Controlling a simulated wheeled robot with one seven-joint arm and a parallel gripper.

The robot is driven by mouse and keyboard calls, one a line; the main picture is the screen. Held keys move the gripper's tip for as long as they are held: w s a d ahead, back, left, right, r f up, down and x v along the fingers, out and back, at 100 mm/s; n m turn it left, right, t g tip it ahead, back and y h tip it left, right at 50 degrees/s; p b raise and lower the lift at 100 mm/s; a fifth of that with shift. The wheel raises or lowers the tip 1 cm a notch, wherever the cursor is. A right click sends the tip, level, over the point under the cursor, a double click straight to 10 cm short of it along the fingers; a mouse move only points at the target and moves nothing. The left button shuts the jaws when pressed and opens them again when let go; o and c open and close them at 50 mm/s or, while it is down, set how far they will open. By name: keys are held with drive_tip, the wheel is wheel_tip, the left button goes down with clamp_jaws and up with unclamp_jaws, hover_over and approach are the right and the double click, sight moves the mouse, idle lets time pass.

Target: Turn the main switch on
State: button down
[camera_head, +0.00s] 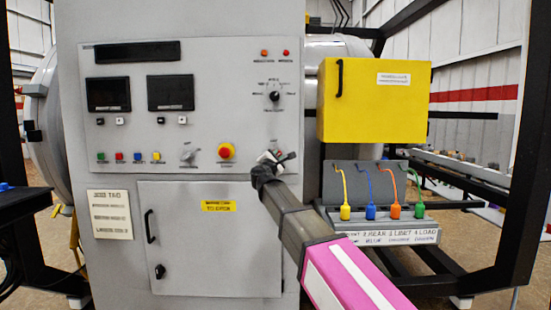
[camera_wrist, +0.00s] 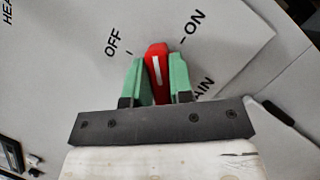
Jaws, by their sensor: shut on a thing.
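The main switch is a red knob (camera_wrist: 157,72) with a white pointer line, on the grey panel. In the wrist view its line points up the picture, between the tick by OFF, at upper left, and the tick by ON, at upper right. My gripper (camera_wrist: 157,80) has its two green fingers closed on either side of the knob. In the head view my gripper (camera_head: 271,160) reaches the lower right of the control panel (camera_head: 212,100) and hides the switch there.
A yellow box (camera_head: 365,115) and a rack with several coloured plugs (camera_head: 370,212) stand right of the panel. A red emergency button (camera_head: 226,151) and another rotary knob (camera_head: 188,153) sit left of my gripper. A cabinet door (camera_head: 205,255) is below.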

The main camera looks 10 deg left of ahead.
drive_tip(key=m+g, duration=0.1)
drive_tip(key=m, duration=0.1)
drive_tip(key=m+h, duration=0.1)
drive_tip(key=m, duration=0.2)
drive_tip(key=shift+d+f+g, duration=0.1)
drive_tip(key=shift+g, duration=0.3)
drive_tip(key=shift+f+m+g, duration=0.15)
drive_tip(key=shift+m+g, duration=0.45)
drive_tip(key=shift+m, duration=1.2)
drive_tip(key=shift+d, duration=0.1)
drive_tip(key=c, duration=1)
unclamp_jaws()
drive_tip(key=s+a, duration=0.1)
drive_tip(key=s, duration=0.9)
drive_tip(key=shift+s+a, duration=0.35)
